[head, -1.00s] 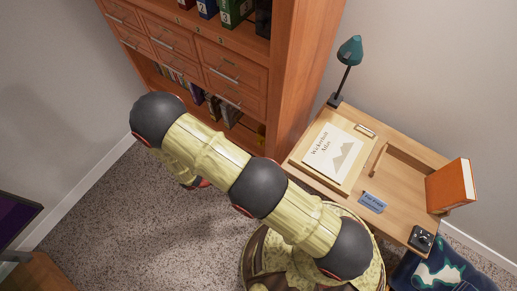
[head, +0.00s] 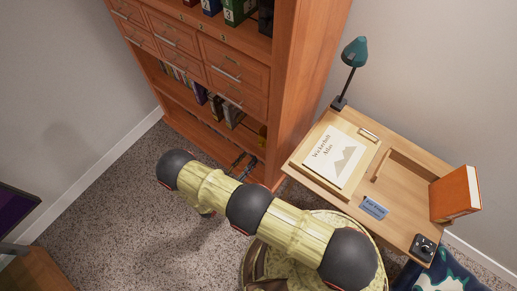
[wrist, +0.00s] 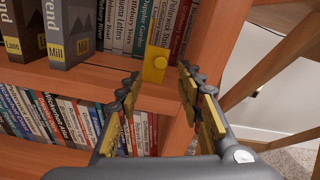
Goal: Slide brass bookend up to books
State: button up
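The brass bookend (wrist: 154,65) stands on a bookcase shelf in the wrist view, its flat yellow part facing me near the shelf's front edge. A row of upright books (wrist: 135,25) is to its left and behind it. I cannot tell whether they touch. My gripper (wrist: 158,76) is open and empty, its fingers either side of the bookend in the picture; I cannot tell how far short of it they are. In the head view the gripper (head: 242,163) is by the bookcase's lower shelves, and a small yellow patch there (head: 262,131) looks like the bookend.
The bookcase's side panel (wrist: 211,50) stands close to the right of the bookend. Grey volumes (wrist: 68,30) stand further left on the shelf. More books (wrist: 55,118) fill the shelf below. A desk (head: 399,222) with a lamp (head: 354,52) stands right of the bookcase.

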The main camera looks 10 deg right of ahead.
aim_at(260, 146)
jog(key=b+x, duration=0.2)
jog(key=x, duration=0.5)
jog(key=shift+w+d, duration=0.15)
jog(key=shift+d, duration=0.15)
jog(key=shift+f, duration=0.1)
grip_shut()
dwell(0.6)
